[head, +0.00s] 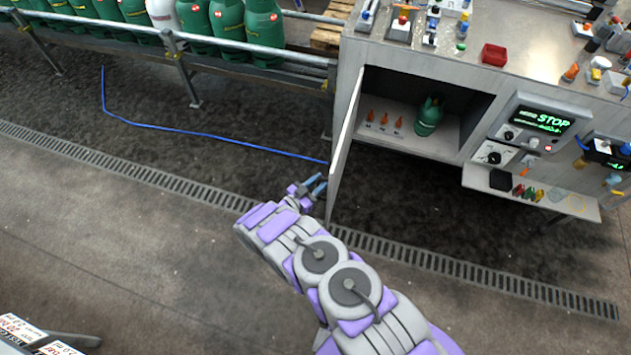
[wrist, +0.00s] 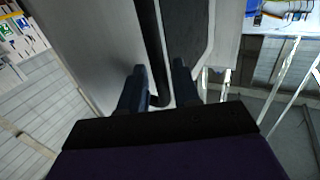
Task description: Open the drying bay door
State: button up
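The drying bay door (head: 344,150) is a thin pale panel that stands swung outward from the left side of the bay (head: 385,95). Inside the bay stand a green cylinder (head: 429,117) and several small orange-topped pieces (head: 384,118). My gripper (head: 317,186) is by the lower outer edge of the door, on its left side. In the wrist view my gripper (wrist: 162,76) has its fingers apart, with a dark upright bar (wrist: 151,50) in front of the gap beside a grey panel (wrist: 90,35). Whether the fingers touch the bar I cannot tell.
Several green cylinders (head: 228,20) and a white one stand on a railed conveyor (head: 245,48) at the upper left. A blue hose (head: 200,132) and a drain grate (head: 150,170) lie on the floor. A control panel (head: 530,124) and shelf (head: 535,185) are right of the bay.

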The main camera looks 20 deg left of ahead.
jog(key=shift+s+r, duration=0.1)
jog(key=shift+s, duration=0.05)
jog(key=d+p+v, duration=0.1)
jog(key=v, duration=1.5)
jog(key=shift+s+r, duration=0.25)
jog(key=shift+s, duration=0.15)
jog(key=shift+a, duration=0.15)
